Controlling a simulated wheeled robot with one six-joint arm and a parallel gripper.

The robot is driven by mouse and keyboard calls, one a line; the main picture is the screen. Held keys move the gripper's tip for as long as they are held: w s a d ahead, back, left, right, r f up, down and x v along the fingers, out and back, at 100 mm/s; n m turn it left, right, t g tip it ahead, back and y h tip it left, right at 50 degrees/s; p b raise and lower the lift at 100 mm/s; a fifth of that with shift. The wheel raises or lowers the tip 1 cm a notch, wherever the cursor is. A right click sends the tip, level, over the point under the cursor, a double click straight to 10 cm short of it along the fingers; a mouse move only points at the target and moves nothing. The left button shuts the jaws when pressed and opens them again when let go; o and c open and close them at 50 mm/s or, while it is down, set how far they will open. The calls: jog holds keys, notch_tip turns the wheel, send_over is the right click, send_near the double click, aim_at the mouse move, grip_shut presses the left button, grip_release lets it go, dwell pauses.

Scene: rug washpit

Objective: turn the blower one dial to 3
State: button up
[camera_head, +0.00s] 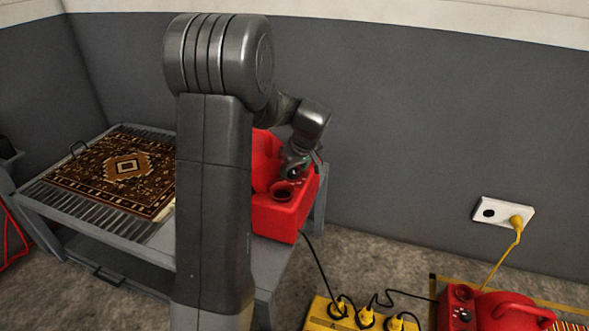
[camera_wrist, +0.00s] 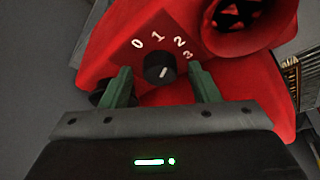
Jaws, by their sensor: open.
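A red blower (camera_head: 277,220) stands on the right end of the grey slatted table, partly hidden behind my arm. In the wrist view, its red housing (camera_wrist: 100,42) carries a round black dial (camera_wrist: 159,67) with the white marks 0, 1, 2 and 3 around its upper side. A short pale line shows on the dial's lower right part; which mark it points to, I cannot tell. My gripper (camera_wrist: 160,76) is open, its green fingers on either side of the dial with gaps to it. In the head view, my gripper (camera_head: 295,169) is over the blower.
A patterned rug (camera_head: 120,170) lies on the table (camera_head: 60,208). A second red blower (camera_head: 490,308) is at the lower right, near a yellow power strip (camera_head: 350,318) with plugs and cables. A wall socket (camera_head: 490,212) holds a yellow plug. The blower's round opening (camera_wrist: 245,14) is close to my right finger.

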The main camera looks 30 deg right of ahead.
jog(key=c, duration=1)
jog(key=shift+o, duration=0.2)
jog(key=shift+r+m+p, duration=0.1)
jog(key=shift+m+p, duration=0.2)
jog(key=shift+m, duration=0.1)
jog(key=m+h+p, duration=0.1)
jog(key=m+p, duration=0.1)
jog(key=shift+a+r+m, duration=0.1)
jog(key=shift+a+m, duration=0.05)
jog(key=shift+m, duration=0.25)
jog(key=m+g+h+p, duration=0.1)
jog(key=m+p, duration=0.1)
jog(key=m, duration=0.2)
jog(key=m+h, duration=0.1)
jog(key=m, duration=0.1)
jog(key=shift+w+a+f+g+b, duration=0.1)
jog(key=shift+f+g+b, duration=0.2)
jog(key=shift+b, duration=0.05)
jog(key=shift+m+h+b, duration=0.4)
jog(key=shift+m+b, duration=0.3)
jog(key=shift+m, duration=0.3)
jog(key=shift+r+m+g, duration=0.1)
jog(key=shift+m+g, duration=0.2)
jog(key=shift+g, duration=0.1)
